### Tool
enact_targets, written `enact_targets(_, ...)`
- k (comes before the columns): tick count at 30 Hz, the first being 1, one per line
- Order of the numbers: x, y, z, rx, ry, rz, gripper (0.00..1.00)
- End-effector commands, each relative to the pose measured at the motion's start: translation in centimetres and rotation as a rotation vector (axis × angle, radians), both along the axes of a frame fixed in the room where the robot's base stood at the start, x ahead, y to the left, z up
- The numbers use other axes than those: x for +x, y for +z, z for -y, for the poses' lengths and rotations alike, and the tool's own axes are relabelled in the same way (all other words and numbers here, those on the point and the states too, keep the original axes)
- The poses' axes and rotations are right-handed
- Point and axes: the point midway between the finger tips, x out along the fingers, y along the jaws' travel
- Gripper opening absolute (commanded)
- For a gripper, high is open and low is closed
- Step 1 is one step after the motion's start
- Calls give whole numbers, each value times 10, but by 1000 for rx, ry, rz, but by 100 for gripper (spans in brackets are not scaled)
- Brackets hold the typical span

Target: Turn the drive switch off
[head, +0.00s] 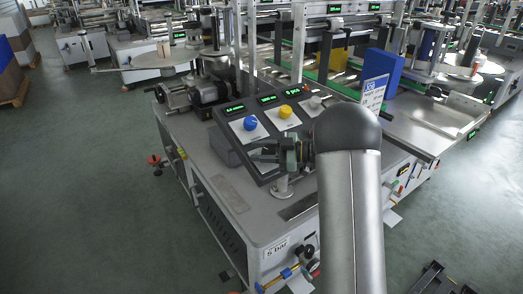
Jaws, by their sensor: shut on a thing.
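A dark sloped control panel (238,110) stands on the near machine. It carries a blue knob (250,123), a yellow knob (285,111) and a grey knob (315,101), with green displays above them. My gripper (258,150) reaches in from the right at the panel's lower part, below the blue and yellow knobs. Its jaws are shut on a small part there that looks like a panel switch. The fingers hide that part, so its position and label cannot be read. My arm covers the panel's right lower side.
A blue block (386,72) and a white sign (374,92) stand behind my arm. Motors (208,92) sit left of the panel. A bare metal deck (225,190) lies in front of it. Open green floor (95,190) is at left.

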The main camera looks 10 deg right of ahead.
Motion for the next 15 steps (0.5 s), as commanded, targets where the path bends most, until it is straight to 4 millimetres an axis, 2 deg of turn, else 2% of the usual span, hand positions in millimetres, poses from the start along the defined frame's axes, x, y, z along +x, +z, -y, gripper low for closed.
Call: enact_targets(15, 0, 1, -1, -9, 34, 7, 14)
